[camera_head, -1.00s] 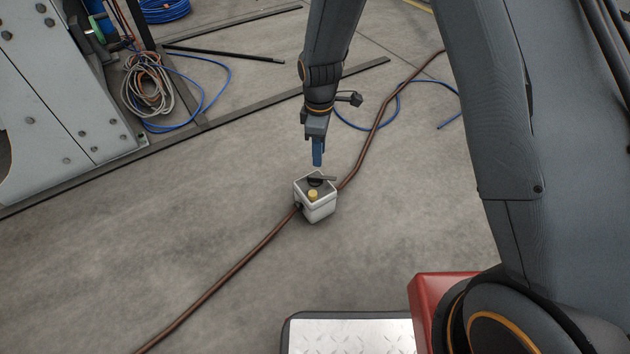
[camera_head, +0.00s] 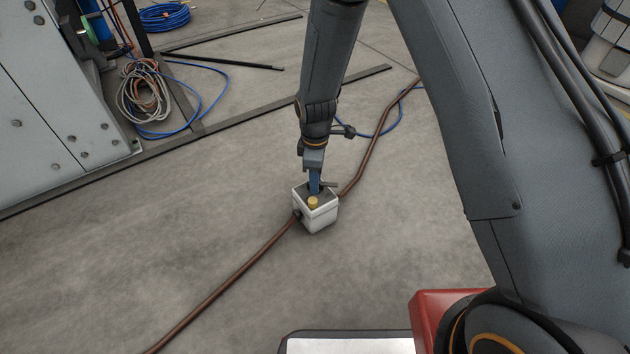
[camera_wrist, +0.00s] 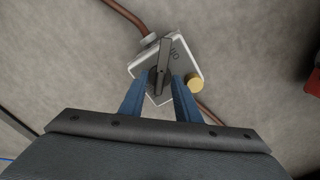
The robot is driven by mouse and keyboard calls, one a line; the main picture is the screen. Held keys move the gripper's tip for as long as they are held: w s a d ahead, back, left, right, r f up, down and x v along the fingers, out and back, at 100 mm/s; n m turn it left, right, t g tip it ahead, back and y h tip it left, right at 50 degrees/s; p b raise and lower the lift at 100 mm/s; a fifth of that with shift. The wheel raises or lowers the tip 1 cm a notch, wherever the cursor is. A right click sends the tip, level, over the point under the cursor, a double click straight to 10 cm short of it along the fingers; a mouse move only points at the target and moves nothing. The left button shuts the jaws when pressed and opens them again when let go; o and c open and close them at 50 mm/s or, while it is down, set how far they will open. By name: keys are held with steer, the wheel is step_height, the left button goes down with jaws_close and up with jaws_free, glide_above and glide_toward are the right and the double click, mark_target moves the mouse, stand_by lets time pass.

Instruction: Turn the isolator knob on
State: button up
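The isolator box (camera_head: 318,217) is a small white box on the floor with a yellow button (camera_head: 312,202) on its top. In the wrist view its dark knob (camera_wrist: 164,62) has a long bar handle pointing up the picture, with lettering like "ON" beside it. The yellow button (camera_wrist: 194,83) sits to the right. My gripper (camera_head: 315,185) points down at the box top. In the wrist view its blue fingers (camera_wrist: 160,90) are apart, one on each side of the knob's lower part. I cannot tell whether they touch it.
A brown cable (camera_head: 232,273) runs across the floor through the box. A grey machine (camera_head: 60,110) with coiled cables (camera_head: 145,92) stands at the left. Blue hoses and dark metal strips lie behind. The floor around the box is mostly clear.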

jaws_close()
steer(key=shift+s+r+p, duration=0.1)
steer(key=shift+p, duration=0.4)
steer(key=m+p, duration=0.2)
steer(key=shift+r+p, duration=0.1)
steer(key=shift+p, duration=0.2)
steer(key=m+p, duration=0.4)
steer(key=p, duration=0.1)
steer(key=shift+s+m, duration=0.1)
steer(key=shift+m, duration=0.2)
steer(key=m+p, duration=0.4)
steer(key=m, duration=0.1)
steer(key=m+p, duration=0.3)
steer(key=m, duration=0.3)
steer(key=shift+f, duration=0.2)
steer(key=shift+m, duration=0.3)
